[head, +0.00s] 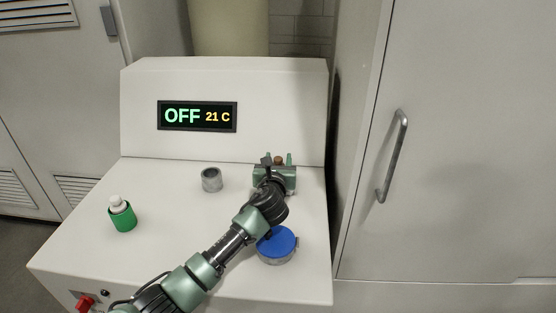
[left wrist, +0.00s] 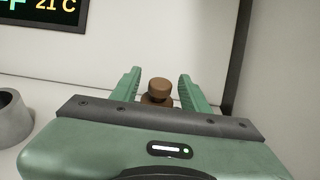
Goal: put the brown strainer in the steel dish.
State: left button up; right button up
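The brown strainer (left wrist: 160,89) shows as a small brown knob on a wider brown body, between my left gripper's two green fingers. In the head view, only a bit of the strainer (head: 279,160) shows above the gripper. My left gripper (head: 278,158) is open at the back right of the white worktop, with a gap on each side of the knob. The gripper body hides the strainer's lower part. A grey, open-topped round vessel (head: 211,180) stands left of the gripper. A low round metal container with a blue top (head: 277,241) stands nearer me. I cannot tell which is the steel dish.
A green bottle with a white cap (head: 122,214) stands at the left of the worktop (head: 165,245). The upright panel behind carries a display (head: 197,116) reading OFF and 21 C. A red knob (head: 86,302) is on the front. The middle of the worktop is clear.

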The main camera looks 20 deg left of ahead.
pick_arm(q)
jog(key=shift+r, duration=0.2)
jog(key=v, duration=1.2)
jog(key=shift+d, duration=0.1)
